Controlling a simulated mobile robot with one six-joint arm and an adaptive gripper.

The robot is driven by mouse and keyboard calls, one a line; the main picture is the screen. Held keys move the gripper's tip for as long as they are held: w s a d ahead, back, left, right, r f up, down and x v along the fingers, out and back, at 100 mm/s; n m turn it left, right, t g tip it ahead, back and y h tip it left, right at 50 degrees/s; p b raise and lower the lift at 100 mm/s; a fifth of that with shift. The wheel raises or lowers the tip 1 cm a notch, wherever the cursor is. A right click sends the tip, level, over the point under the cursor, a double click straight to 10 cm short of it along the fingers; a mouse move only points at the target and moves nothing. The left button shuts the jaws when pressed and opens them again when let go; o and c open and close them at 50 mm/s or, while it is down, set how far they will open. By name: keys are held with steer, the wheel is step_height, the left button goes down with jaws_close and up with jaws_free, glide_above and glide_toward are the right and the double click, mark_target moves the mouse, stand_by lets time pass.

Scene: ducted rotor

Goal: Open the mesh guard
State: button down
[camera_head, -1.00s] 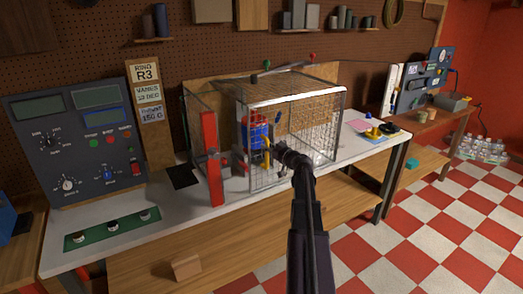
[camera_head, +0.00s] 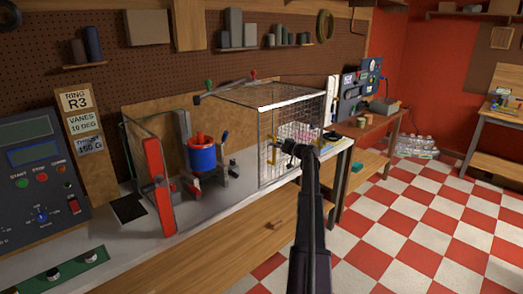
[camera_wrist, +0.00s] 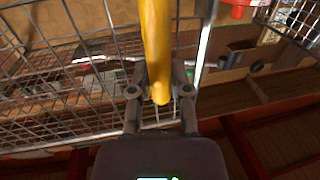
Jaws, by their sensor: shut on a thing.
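The mesh guard (camera_head: 292,117) is a wire cage panel with a pale frame at the right part of the bench. It stands to the right of the blue and red ducted rotor (camera_head: 202,155), which shows uncovered at its front. My gripper (camera_head: 284,148) is at the guard's near side, shut on its yellow handle (camera_head: 273,153). In the wrist view the yellow handle (camera_wrist: 155,50) runs between my two fingers (camera_wrist: 160,92), with wire mesh (camera_wrist: 60,75) behind it to the left.
A red upright post (camera_head: 158,185) stands left of the rotor, by a clear panel. A control panel (camera_head: 40,185) is at the far left. A wooden drawer front (camera_head: 255,245) lies below the bench top. The checkered floor (camera_head: 410,220) at right is clear.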

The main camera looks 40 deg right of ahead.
steer(key=d, duration=0.3)
steer(key=shift+s+d, duration=0.1)
steer(key=shift+d, duration=0.2)
steer(key=c, duration=0.6)
jaws_free()
steer(key=shift+o, duration=0.2)
steer(key=s+d, duration=0.2)
steer(key=s, duration=0.9)
steer(key=shift+s, duration=0.35)
